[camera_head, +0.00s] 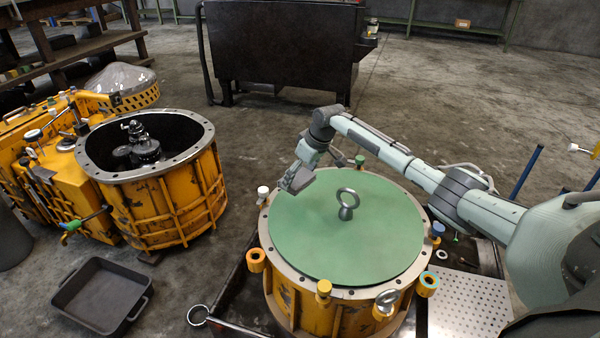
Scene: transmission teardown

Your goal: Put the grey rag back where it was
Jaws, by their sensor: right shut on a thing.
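My right arm reaches in from the right across the yellow housing with the green round top (345,228). Its gripper (298,176) points down and left at the upper left rim of this housing. It is shut on a small grey thing that looks like the grey rag (296,182); fingers and rag are hard to tell apart at this size. I cannot tell whether the rag touches the rim. My left gripper is not in view.
A ring bolt (347,204) stands up from the green top. Coloured knobs and bolts sit around the rim. An open yellow housing (165,205) stands at left, with an empty dark tray (101,295) on the floor below. A perforated plate (470,305) lies at right.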

